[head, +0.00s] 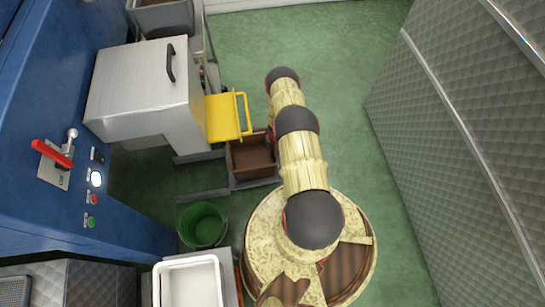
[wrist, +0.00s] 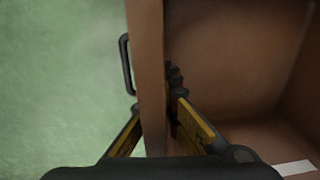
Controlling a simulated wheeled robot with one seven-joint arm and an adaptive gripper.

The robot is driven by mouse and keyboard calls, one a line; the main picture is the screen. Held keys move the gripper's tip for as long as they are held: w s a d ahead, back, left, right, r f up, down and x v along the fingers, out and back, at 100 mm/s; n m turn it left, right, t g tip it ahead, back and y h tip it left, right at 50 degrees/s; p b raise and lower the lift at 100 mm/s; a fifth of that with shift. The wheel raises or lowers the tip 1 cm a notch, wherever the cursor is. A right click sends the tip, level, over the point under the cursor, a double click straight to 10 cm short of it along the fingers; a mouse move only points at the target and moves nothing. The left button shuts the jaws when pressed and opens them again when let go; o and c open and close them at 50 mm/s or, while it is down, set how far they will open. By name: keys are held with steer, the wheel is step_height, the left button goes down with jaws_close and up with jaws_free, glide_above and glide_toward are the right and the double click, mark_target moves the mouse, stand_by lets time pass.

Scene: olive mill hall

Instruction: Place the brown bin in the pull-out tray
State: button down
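The brown bin (head: 252,152) is open-topped and stands below the yellow chute, left of my arm, in the head view. A grey metal edge, apparently the pull-out tray (head: 256,184), shows along the bin's near side; whether the bin rests on it I cannot tell. In the wrist view my gripper (wrist: 154,105) straddles one wall of the bin (wrist: 149,60), one finger outside and one inside, both appearing to touch it. A dark handle (wrist: 125,65) is on the outer face. My gripper is hidden behind my arm in the head view.
A steel machine box (head: 145,85) with the yellow chute (head: 224,117) is above left of the bin. A green bucket (head: 203,225) and a white tub (head: 188,283) stand nearer. A quilted metal wall (head: 465,130) closes the right. Green floor is clear behind my arm.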

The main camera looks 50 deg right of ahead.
steer(key=shift+w+d+f+b, duration=0.3)
steer(key=shift+w+f, duration=0.1)
steer(key=shift+f, duration=0.15)
steer(key=shift+w+d+f+b, duration=0.25)
steer(key=shift+w+f, duration=0.15)
steer(key=shift+f, duration=0.15)
steer(key=shift+f+b, duration=0.5)
steer(key=shift+f, duration=0.95)
steer(key=c, duration=2)
jaws_free()
steer(key=shift+s+a, duration=0.1)
steer(key=shift+c, duration=0.2)
steer(key=r+p, duration=0.1)
steer(key=r, duration=0.3)
steer(key=r+p, duration=0.2)
steer(key=r, duration=0.2)
steer(key=r+p, duration=0.1)
steer(key=r, duration=0.3)
steer(key=shift+s+d+r+p, duration=0.1)
steer(key=shift+s+d+p, duration=0.15)
steer(key=shift+p, duration=0.15)
